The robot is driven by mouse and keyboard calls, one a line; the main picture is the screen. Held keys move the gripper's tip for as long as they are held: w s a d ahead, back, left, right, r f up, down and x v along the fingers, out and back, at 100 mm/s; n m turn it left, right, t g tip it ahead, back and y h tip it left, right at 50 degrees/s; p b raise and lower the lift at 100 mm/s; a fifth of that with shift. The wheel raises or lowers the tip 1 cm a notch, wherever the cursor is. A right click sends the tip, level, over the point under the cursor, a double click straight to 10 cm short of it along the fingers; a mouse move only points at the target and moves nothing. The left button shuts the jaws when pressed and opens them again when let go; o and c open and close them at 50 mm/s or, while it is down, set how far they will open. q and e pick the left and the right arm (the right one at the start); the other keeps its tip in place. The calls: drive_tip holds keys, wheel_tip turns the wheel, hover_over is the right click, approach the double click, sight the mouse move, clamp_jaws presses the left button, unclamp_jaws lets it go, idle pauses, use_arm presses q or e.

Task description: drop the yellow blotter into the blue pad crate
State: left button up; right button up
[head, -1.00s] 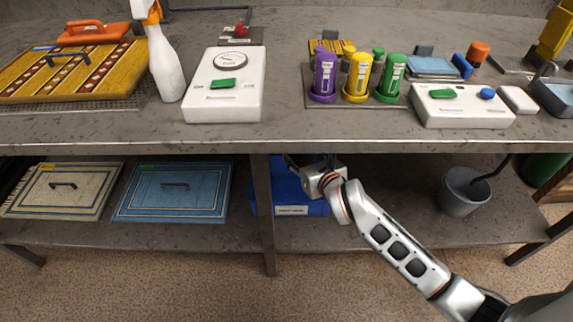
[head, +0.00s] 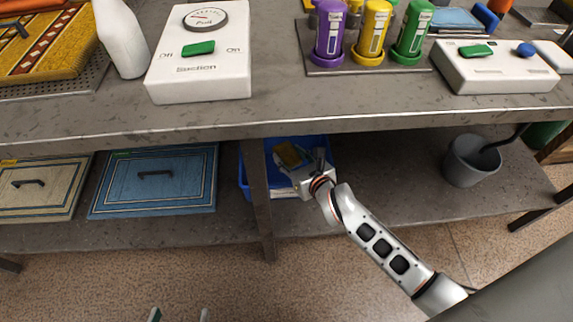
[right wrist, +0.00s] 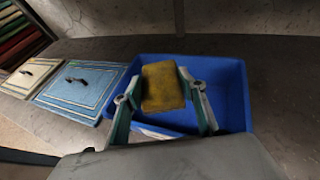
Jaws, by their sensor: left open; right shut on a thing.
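The yellow blotter (right wrist: 162,86) is between the fingers of my right gripper (right wrist: 163,100), which is shut on it. In the right wrist view it shows over the opening of the blue pad crate (right wrist: 232,85). I cannot tell how far above the crate floor it is. In the head view the blotter (head: 288,154) shows within the outline of the crate (head: 245,180) on the lower shelf, partly hidden by my right gripper (head: 303,163) and a table leg. My left gripper (head: 180,314) is open and empty at the bottom edge, over the floor.
The bench top (head: 200,115) overhangs the crate, and a table leg (head: 259,200) stands in front of it. A grey bucket (head: 470,163) stands to the right, with bare shelf between.

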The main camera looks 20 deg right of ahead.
drive_tip(key=shift+f, duration=0.9)
wheel_tip(320, 180, down, 3)
drive_tip(key=shift+s+r+b, duration=0.1)
drive_tip(key=shift+b, duration=0.6)
drive_tip(key=shift+w+f, duration=0.2)
drive_tip(key=shift+f, duration=0.05)
use_arm(q)
drive_tip(key=d, duration=0.1)
drive_tip(key=d+n, duration=0.1)
drive_tip(key=b, duration=0.1)
drive_tip(key=shift+d+r+n+t+h, duration=0.3)
drive_tip(key=shift+d+n+h, duration=0.1)
use_arm(e)
drive_tip(key=shift+f, duration=0.7)
drive_tip(key=o, duration=1)
drive_tip(key=shift+c, duration=0.2)
